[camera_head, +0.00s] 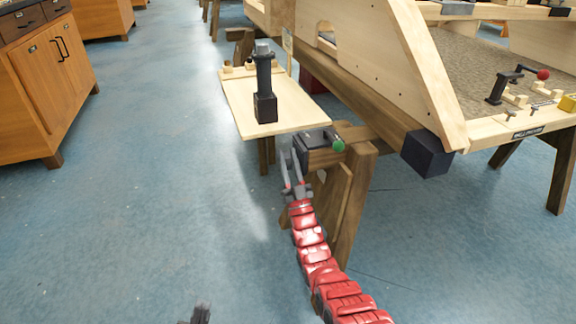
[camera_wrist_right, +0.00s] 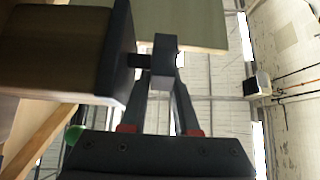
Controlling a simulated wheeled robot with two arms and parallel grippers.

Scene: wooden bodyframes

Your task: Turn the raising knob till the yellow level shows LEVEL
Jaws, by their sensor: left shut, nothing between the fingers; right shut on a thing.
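My right gripper (camera_head: 289,172), on the red arm, is at the near end of a wooden sawhorse beam beside the bench. In the right wrist view its fingers (camera_wrist_right: 164,80) are shut on a dark block-shaped knob (camera_wrist_right: 165,52), which sits on a short shaft from the beam's dark end plate (camera_wrist_right: 118,55). A green-tipped handle (camera_head: 338,145) sticks out right of this spot; its green end (camera_wrist_right: 73,135) shows in the wrist view. A yellow thing, likely the level (camera_head: 568,103), is cut by the right edge; its reading cannot be seen. My left gripper (camera_head: 201,313) is shut and empty at the bottom.
A pale board (camera_head: 245,115) bears a black post tool (camera_head: 264,80) just beyond my right gripper. The large wooden frame (camera_head: 425,75) stands to the right, with a red-knobbed crank (camera_head: 515,84). Cabinets (camera_head: 55,85) stand left; the blue floor (camera_head: 150,200) between is clear.

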